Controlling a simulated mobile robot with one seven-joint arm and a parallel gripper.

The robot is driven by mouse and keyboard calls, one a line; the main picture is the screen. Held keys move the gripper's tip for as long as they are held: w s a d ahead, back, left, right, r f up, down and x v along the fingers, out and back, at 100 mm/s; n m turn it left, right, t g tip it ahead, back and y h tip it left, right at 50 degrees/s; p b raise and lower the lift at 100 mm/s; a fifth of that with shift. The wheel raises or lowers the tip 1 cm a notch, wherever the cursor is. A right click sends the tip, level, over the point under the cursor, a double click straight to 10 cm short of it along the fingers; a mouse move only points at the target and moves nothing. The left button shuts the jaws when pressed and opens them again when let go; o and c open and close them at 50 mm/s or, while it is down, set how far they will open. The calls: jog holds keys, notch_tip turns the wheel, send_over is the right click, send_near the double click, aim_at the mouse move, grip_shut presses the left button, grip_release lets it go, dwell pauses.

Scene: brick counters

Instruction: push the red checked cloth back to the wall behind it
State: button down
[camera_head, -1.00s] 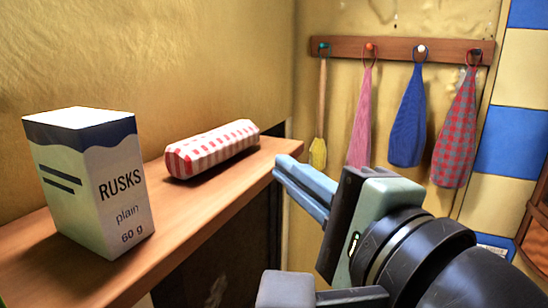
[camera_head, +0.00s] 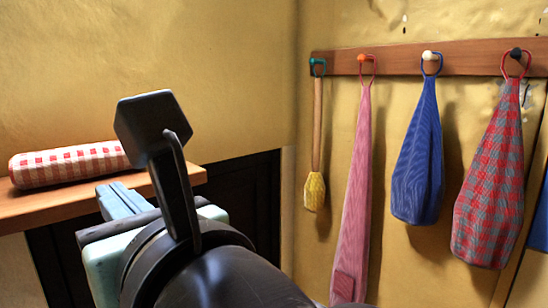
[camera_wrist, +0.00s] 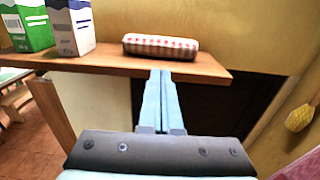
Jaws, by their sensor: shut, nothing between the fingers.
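The red and white checked cloth (camera_head: 70,165) is a rolled bundle lying along the wooden shelf, close to the yellow wall. It also shows in the wrist view (camera_wrist: 160,46); any gap behind it is hidden. My gripper (camera_head: 118,196) has its light blue fingers shut and empty, at the shelf's front edge near the cloth's right end in the head view. In the wrist view the fingertips (camera_wrist: 160,73) point at the middle of the cloth, and shelf top shows between them and it. I see no contact.
The wooden shelf (camera_head: 50,206) ends just right of the cloth. A white and blue box (camera_wrist: 72,27) and a green box (camera_wrist: 27,25) stand left of the cloth. Several hanging cloths, including a red-grey checked one (camera_head: 490,195), and a brush (camera_head: 315,190) hang at right.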

aim_at(88, 164)
jog(key=p+x, duration=0.4)
jog(key=x, duration=0.7)
jog(key=shift+w+a+r+p, duration=0.15)
jog(key=shift+a+p, duration=0.15)
jog(key=shift+p, duration=0.05)
jog(key=shift+w+a, duration=0.25)
jog(key=shift+w, duration=0.25)
jog(key=shift+a, duration=0.1)
jog(key=shift+p+x, duration=0.5)
jog(key=shift+x, duration=1.05)
jog(key=shift+f, duration=0.2)
